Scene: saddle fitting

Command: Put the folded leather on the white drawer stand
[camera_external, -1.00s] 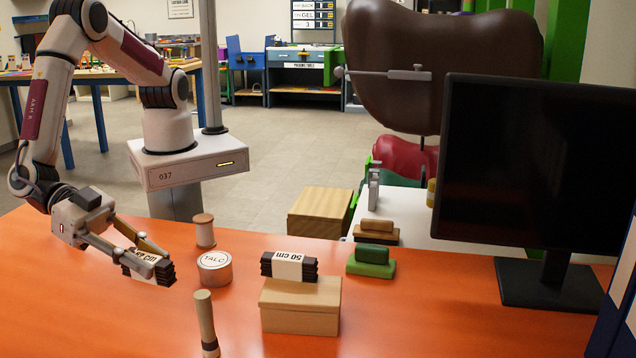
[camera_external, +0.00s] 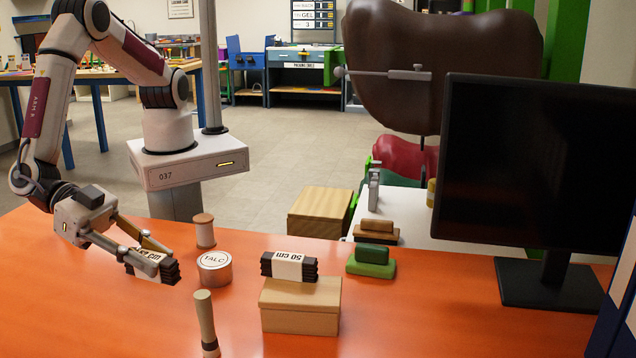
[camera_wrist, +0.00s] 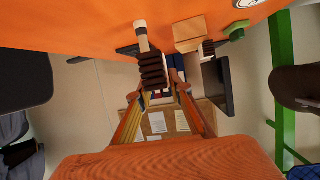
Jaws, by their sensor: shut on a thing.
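My gripper (camera_external: 146,258) is shut on a dark brown folded leather bundle (camera_external: 169,272) with a white paper band, over the left part of the orange table. The gap under it is hard to judge. In the wrist view the bundle (camera_wrist: 152,70) shows as stacked dark layers at the fingertips. A second, similar bundle (camera_external: 268,263), banded and marked 50 cm, lies on a light wooden box (camera_external: 300,318).
A talc tin (camera_external: 215,268), a thread spool (camera_external: 204,231) and an upright wooden-handled tool (camera_external: 205,318) stand between my gripper and the box. A green block (camera_external: 371,266) is right of the box. A monitor (camera_external: 535,165) stands at right. The front left tabletop is clear.

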